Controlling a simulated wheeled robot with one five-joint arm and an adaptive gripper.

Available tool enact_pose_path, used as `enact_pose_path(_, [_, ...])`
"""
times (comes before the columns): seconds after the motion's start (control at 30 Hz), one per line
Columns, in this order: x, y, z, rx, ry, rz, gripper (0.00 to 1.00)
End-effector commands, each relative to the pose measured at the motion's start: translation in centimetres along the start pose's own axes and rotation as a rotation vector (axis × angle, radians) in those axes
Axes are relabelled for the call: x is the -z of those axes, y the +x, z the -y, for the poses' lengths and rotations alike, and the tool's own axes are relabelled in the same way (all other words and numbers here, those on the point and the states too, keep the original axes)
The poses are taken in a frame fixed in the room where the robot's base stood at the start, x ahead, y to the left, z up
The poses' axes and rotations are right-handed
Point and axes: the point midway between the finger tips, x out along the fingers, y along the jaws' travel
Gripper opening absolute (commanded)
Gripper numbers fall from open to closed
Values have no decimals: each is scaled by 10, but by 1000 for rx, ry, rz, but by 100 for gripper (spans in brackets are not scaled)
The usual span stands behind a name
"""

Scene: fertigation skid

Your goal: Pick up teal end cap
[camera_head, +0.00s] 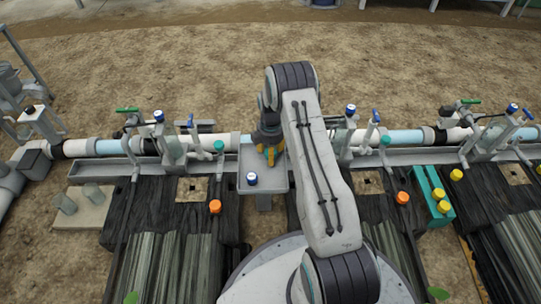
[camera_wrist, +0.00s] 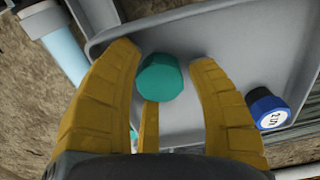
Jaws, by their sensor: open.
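In the wrist view a teal end cap (camera_wrist: 163,79) sits on a grey tray (camera_wrist: 225,28). My gripper (camera_wrist: 162,58) is open above it, with yellow fingers to the left and right of the cap and a third finger overlapping its lower edge. Gaps show between the cap and the two side fingers; the exact height is hard to judge. In the head view my gripper (camera_head: 271,154) points down over the tray (camera_head: 249,155), and the cap there is hidden by my gripper and arm.
A blue-and-white cap (camera_wrist: 268,108) stands on the tray, right of my gripper; the head view shows it too (camera_head: 252,179). Other teal caps (camera_head: 219,145) (camera_head: 385,140) sit by the pipes. Orange caps (camera_head: 215,206) and a teal rack (camera_head: 432,196) with yellow caps lie nearer.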

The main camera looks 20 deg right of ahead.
Motion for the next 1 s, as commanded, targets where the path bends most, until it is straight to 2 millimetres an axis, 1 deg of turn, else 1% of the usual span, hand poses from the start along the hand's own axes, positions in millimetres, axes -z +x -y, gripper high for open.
enact_pose_path(0.13, [0, -1, 0, 0, 0, 0, 52])
enact_pose_path(0.4, [0, -1, 0, 0, 0, 0, 28])
enact_pose_path(0.5, [0, -1, 0, 1, 0, 0, 21])
enact_pose_path(0.87, [0, -1, 0, 1, 0, 0, 20])
enact_pose_path(1.0, [0, -6, 0, 1, 0, 0, 20])
